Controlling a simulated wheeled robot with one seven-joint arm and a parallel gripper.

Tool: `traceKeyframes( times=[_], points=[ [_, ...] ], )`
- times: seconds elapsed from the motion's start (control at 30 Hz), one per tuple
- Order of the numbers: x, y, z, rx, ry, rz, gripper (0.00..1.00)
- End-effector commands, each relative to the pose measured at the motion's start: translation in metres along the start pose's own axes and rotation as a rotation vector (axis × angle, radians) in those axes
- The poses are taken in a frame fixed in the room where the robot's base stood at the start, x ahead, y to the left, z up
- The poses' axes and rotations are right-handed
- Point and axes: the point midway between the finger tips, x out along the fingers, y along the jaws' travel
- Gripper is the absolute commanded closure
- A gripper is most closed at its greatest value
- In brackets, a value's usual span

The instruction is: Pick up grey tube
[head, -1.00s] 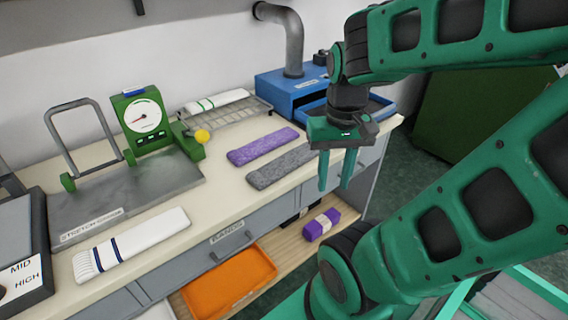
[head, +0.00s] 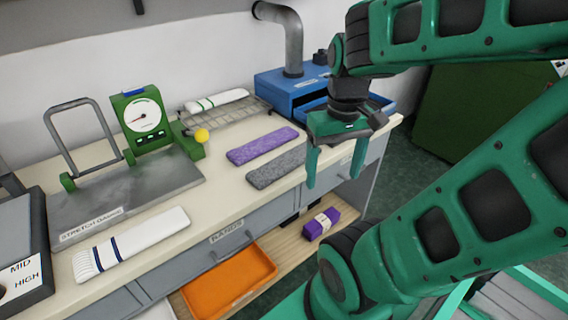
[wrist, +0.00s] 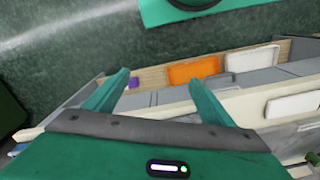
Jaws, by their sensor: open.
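The grey tube (head: 277,166) is a flat, speckled knitted piece lying on the cream worktop, in front of the purple tube (head: 262,145) in the head view. My gripper (head: 334,180) is open and empty, fingers pointing down. It is just right of the grey tube's right end, by the front edge of the worktop, and its left finger overlaps that end in the picture. The gripper also shows in the wrist view (wrist: 158,80), with nothing between its fingers. I cannot make out the grey tube in the wrist view.
A white tube with dark stripes (head: 134,242) lies at the front left, near a green dial gauge (head: 143,115). A blue box with a pipe (head: 290,88) stands behind my gripper.

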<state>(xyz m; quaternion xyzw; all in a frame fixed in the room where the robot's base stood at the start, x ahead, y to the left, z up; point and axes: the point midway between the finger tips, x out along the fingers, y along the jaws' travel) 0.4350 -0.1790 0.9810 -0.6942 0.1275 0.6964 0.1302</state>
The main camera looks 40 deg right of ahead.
Motion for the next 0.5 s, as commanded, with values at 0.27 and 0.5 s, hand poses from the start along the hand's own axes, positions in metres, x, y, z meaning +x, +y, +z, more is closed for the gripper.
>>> traceKeyframes(
  times=[0.27, 0.5],
  points=[
    [-0.012, -0.007, -0.064, -0.602, -0.005, 0.012, 0.23],
    [-0.015, -0.016, -0.121, -1.148, -0.008, 0.014, 0.23]
  ],
)
